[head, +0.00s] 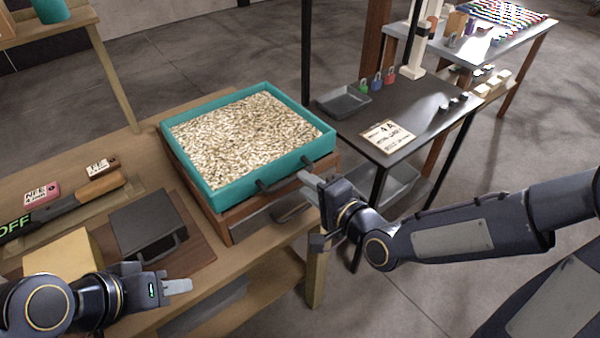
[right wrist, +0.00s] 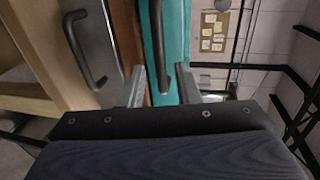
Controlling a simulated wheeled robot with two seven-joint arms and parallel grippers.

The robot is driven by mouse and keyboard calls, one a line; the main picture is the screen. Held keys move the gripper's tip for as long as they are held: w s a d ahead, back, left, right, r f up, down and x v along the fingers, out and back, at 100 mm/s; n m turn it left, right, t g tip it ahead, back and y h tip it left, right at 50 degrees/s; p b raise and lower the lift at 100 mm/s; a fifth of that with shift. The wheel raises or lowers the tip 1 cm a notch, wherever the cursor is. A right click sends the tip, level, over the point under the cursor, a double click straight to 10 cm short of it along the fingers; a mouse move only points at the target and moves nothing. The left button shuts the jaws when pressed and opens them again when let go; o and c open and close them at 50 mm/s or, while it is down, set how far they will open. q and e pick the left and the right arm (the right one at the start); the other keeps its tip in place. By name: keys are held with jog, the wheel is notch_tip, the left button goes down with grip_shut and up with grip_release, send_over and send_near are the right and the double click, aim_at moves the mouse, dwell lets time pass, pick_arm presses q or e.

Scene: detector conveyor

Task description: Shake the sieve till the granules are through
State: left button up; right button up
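The sieve is a teal square frame (head: 187,188) full of pale granules (head: 245,135), which cover its whole floor. It sits level on a wooden box (head: 216,222) with a grey drawer front. A dark bar handle (head: 283,177) is on the sieve's near side; it also shows in the right wrist view (right wrist: 158,50). My right gripper (right wrist: 162,85) is open, with the handle's end between or just ahead of its fingertips; contact is not clear. My left gripper (head: 178,287) is low at the left, away from the sieve; its finger gap is hidden. What lies under the granules is hidden.
A dark box (head: 148,225), a yellow block (head: 62,255) and a brown-handled tool (head: 95,188) lie left of the sieve. The drawer handle (right wrist: 85,50) is close to my right gripper. A dark table (head: 425,115) with padlocks and a tray stands right, across a gap.

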aim_at(295, 175)
jog(key=shift+x, duration=2.35)
jog(key=shift+c, duration=0.2)
grip_shut()
jog(key=shift+w, duration=0.1)
